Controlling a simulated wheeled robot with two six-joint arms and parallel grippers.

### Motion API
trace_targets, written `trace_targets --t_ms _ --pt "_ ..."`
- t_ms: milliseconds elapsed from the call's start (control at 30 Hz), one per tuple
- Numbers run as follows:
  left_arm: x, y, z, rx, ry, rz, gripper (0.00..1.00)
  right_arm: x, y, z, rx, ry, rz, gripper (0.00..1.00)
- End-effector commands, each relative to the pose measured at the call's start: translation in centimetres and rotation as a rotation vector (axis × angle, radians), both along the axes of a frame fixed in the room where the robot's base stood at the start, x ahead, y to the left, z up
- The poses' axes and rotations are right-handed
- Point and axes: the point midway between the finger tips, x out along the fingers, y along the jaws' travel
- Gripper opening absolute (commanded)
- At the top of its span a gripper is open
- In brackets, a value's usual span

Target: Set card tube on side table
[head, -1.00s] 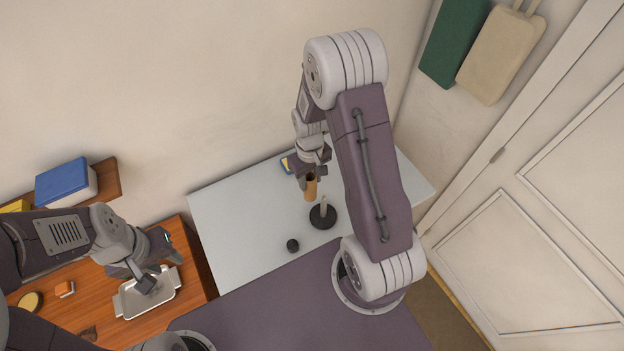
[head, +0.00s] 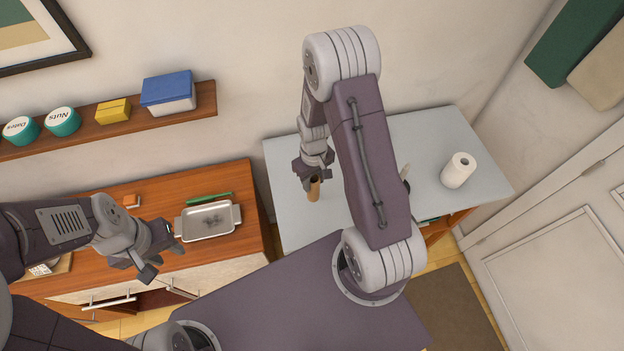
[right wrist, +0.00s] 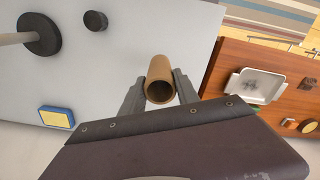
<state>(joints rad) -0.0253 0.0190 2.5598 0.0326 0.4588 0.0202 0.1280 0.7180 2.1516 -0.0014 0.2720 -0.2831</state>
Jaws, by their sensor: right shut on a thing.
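The brown card tube (head: 314,190) is held upright in my right gripper (head: 313,178), above the pale grey table (head: 400,135). In the right wrist view the tube (right wrist: 159,82) sits between both fingers, its open end facing the camera, with the grey tabletop (right wrist: 135,45) behind it. I cannot tell how high it is above the top. My left gripper (head: 162,253) is open and empty in front of the wooden cabinet (head: 150,180). Neither piece of furniture is labelled as the side table.
A white paper roll (head: 458,170) stands on the grey table's right side. A black round stand (right wrist: 40,35), a small black knob (right wrist: 96,21) and a blue-yellow sponge (right wrist: 57,117) are also on it. A metal tray (head: 208,221) lies on the cabinet. A shelf (head: 110,120) hangs above.

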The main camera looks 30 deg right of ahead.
Motion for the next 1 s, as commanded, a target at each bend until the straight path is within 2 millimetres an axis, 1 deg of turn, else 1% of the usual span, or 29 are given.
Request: trace_targets --t_ms 67,167,267,500,600,1000 --pt "0.0 0.0 0.1 0.000 0.000 0.000 0.36 0.0 0.0 0.1 0.000 0.000 0.001 0.00" --pt "0.0 0.0 -0.4 0.000 0.000 0.000 0.36 0.0 0.0 -0.5 0.000 0.000 0.001 0.00" --pt "0.0 0.0 -1.1 0.000 0.000 0.000 0.36 0.0 0.0 -1.4 0.000 0.001 0.001 0.00" --pt "0.0 0.0 -3.5 0.000 0.000 0.000 0.36 0.0 0.0 -4.3 0.000 0.000 0.000 0.00" --pt "0.0 0.0 -4.0 0.000 0.000 0.000 0.36 0.0 0.0 -5.0 0.000 0.000 0.000 0.00" --pt "0.0 0.0 -4.0 0.000 0.000 0.000 0.36 0.0 0.0 -5.1 0.000 0.000 0.000 0.00"
